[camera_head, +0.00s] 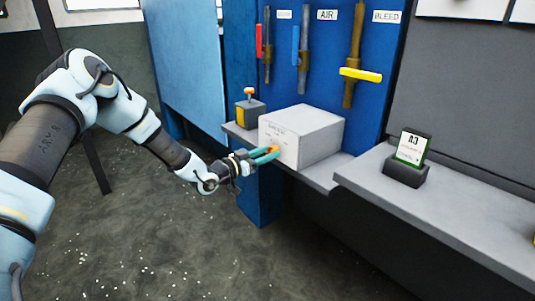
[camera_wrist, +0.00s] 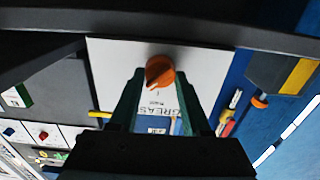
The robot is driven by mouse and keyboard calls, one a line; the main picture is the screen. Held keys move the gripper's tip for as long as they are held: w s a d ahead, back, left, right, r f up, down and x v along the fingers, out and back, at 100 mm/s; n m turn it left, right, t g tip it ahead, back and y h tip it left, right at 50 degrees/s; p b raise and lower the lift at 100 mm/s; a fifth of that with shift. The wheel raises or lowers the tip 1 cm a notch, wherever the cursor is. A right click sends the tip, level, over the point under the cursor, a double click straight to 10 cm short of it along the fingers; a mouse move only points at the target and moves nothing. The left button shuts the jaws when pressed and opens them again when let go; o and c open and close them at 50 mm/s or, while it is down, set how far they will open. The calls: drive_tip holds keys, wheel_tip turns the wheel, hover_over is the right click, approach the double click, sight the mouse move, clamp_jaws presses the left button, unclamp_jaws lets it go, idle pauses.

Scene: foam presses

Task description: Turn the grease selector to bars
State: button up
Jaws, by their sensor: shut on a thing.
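The grease selector is an orange knob (camera_wrist: 160,71) on the front face of a white box (camera_head: 308,138). In the wrist view the box face (camera_wrist: 205,62) shows upside down, with the word GREAS partly readable below the knob. My gripper (camera_head: 270,154) reaches the box front from the left in the head view. In the wrist view my gripper (camera_wrist: 160,78) has its two teal fingers on either side of the knob, shut on it. Small marks near the knob are too blurred to read, so I cannot tell which setting it points to.
The box stands on a grey shelf (camera_head: 322,176) against a blue panel. Behind it hang red, blue and yellow handled valves (camera_head: 360,75). A yellow and grey box with an orange button (camera_head: 250,110) stands left. A card A3 (camera_head: 411,148) sits right in a dark holder.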

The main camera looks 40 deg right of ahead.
clamp_jaws()
drive_tip(key=shift+n+b, duration=0.3)
drive_tip(key=shift+b, duration=0.1)
drive_tip(key=shift+f+n+b, duration=0.15)
drive_tip(key=shift+n+b, duration=0.6)
drive_tip(key=shift+n, duration=0.25)
drive_tip(key=n+b, duration=0.2)
drive_tip(key=n, duration=0.3)
drive_tip(key=shift+w, duration=0.15)
drive_tip(key=n+b, duration=0.1)
drive_tip(key=n, duration=0.4)
drive_tip(key=shift+n, duration=0.4)
drive_tip(key=n+b, duration=0.1)
drive_tip(key=n, duration=0.3)
drive_tip(key=shift+f, duration=0.1)
drive_tip(key=shift+n, duration=0.4)
